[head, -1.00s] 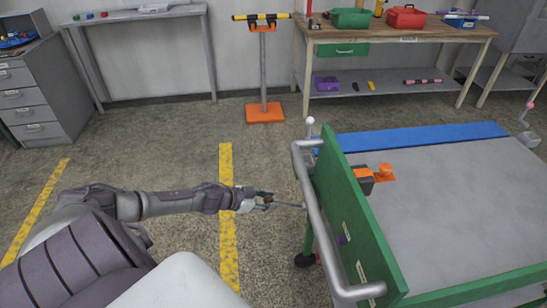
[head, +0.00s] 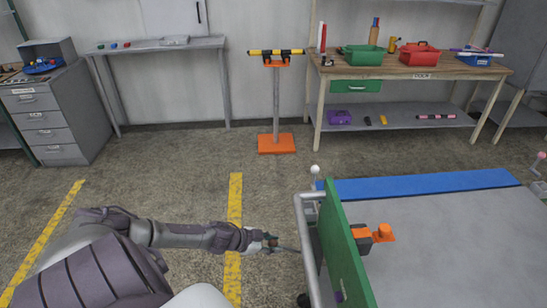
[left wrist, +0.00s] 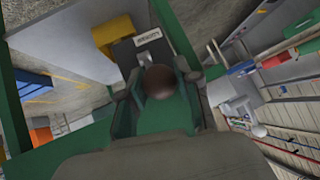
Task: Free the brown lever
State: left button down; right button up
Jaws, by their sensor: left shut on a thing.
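The brown lever's round knob (left wrist: 160,82) sits between the fingers of my left gripper (left wrist: 158,88) in the left wrist view. In the head view my left gripper (head: 270,241) is shut on this knob, left of the green cart panel. A thin grey rod (head: 288,249) runs from the gripper toward the cart side. Where the rod meets the cart is hidden by the grey handrail (head: 309,250). My right gripper is out of view.
The cart has a green upright panel (head: 343,255), a grey top (head: 440,235) and an orange-and-black fitting (head: 363,238). An orange-based stand (head: 277,143) and a workbench (head: 440,70) are farther back. The floor between them is clear.

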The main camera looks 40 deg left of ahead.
pick_arm(q)
jog(key=c, duration=0.8)
grip_release()
jog(key=shift+a+r, duration=0.1)
jog(key=shift+v, duration=6)
